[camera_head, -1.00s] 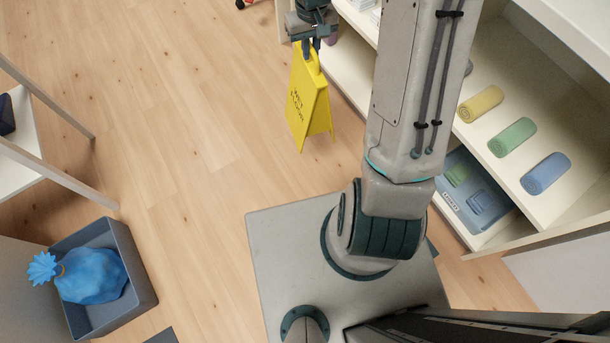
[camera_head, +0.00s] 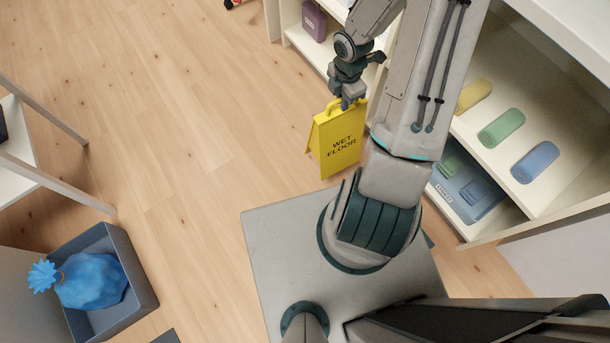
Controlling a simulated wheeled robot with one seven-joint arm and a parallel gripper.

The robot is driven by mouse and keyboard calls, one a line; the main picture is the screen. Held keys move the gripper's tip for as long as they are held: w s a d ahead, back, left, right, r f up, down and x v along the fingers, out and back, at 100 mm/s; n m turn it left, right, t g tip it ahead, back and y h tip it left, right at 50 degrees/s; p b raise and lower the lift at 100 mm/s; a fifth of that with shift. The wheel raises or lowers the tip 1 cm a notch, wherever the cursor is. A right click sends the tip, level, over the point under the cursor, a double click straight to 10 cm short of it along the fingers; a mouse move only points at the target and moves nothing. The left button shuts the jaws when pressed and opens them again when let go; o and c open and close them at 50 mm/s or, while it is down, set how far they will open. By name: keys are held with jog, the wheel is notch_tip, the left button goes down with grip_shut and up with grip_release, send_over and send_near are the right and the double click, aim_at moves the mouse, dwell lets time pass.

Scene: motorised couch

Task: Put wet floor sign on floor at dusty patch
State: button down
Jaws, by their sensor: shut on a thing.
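The yellow wet floor sign (camera_head: 338,145) hangs upright from my gripper (camera_head: 347,102), with its lettered face toward the camera. My gripper is shut on the top of the sign. The sign is close to the front of my base, beside the shelf unit. Whether its lower edge touches the floor cannot be told. The wooden floor (camera_head: 170,110) is bare around it. I cannot make out a dusty patch in this view.
A white shelf unit (camera_head: 570,190) with rolled towels, including a green one (camera_head: 501,128), stands at the right. A grey bin (camera_head: 140,290) with a blue bag (camera_head: 92,281) is at the lower left. A white table (camera_head: 50,185) is at the left. The middle floor is clear.

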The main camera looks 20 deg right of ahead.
jog(key=a+f+n+b, duration=0.5)
jog(key=a+f+b, duration=0.3)
jog(key=f, duration=0.5)
jog(key=shift+w+a+f, duration=0.2)
jog(key=shift+w+a, duration=0.2)
jog(key=shift+a, duration=0.95)
jog(key=shift+f, duration=0.15)
jog(key=c, duration=1.5)
grip_release()
jog(key=shift+o, duration=0.2)
